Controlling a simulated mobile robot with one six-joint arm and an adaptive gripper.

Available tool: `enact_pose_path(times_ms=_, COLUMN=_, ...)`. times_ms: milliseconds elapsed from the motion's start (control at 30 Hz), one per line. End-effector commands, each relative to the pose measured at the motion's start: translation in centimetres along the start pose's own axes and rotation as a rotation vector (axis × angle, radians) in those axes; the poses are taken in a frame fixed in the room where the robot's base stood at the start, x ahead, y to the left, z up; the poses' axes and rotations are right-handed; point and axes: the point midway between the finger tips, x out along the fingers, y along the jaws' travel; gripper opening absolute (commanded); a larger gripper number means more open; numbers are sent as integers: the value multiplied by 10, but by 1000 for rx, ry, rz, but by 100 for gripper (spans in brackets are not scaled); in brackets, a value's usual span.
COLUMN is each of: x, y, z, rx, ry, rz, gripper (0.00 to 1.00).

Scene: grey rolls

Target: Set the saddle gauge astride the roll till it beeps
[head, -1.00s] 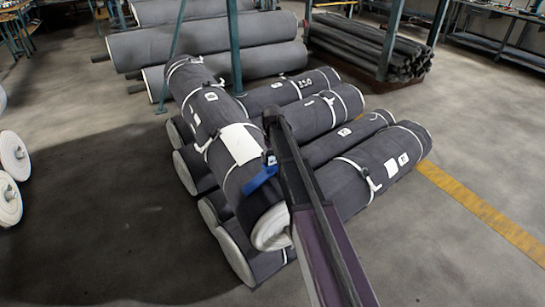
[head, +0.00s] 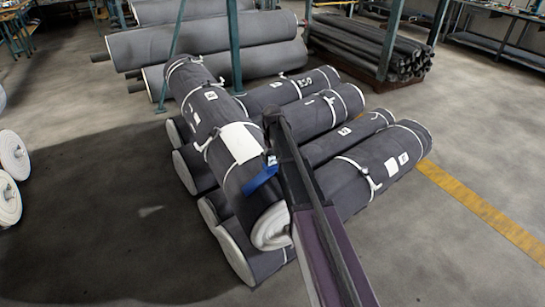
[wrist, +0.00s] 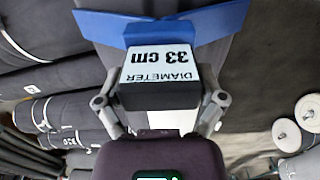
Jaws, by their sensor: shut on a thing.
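The saddle gauge has spread blue wings (wrist: 160,28) and a dark block with a white label (wrist: 160,68) reading "DIAMETER 33 cm", upside down in the wrist view. My gripper (wrist: 160,103) is shut on the block, one grey finger at each side. In the head view the blue gauge (head: 262,179) shows beside my arm, at the right side of the top roll (head: 193,92), towards its near end. That grey roll lies slantwise across the others, with white straps and a white sheet. My arm hides part of the gauge; I cannot tell whether it touches the roll.
Several grey rolls (head: 385,165) lie beneath the top roll. More rolls (head: 200,42) lie behind by green posts (head: 235,50), and a stack of dark tubes (head: 365,45) stands at the back. White-ended rolls (head: 8,200) are at the left. The floor (head: 440,250) at right is clear.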

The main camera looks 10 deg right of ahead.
Motion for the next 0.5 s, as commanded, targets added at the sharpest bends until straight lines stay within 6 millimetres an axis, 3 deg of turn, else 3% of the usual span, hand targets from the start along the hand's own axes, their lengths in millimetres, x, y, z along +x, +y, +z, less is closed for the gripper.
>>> enact_pose_path(times_ms=467, x=4, y=0, z=0, rx=0, ry=0, rz=0, gripper=27)
enact_pose_path(times_ms=500, x=4, y=0, z=0, rx=0, ry=0, rz=0, gripper=97)
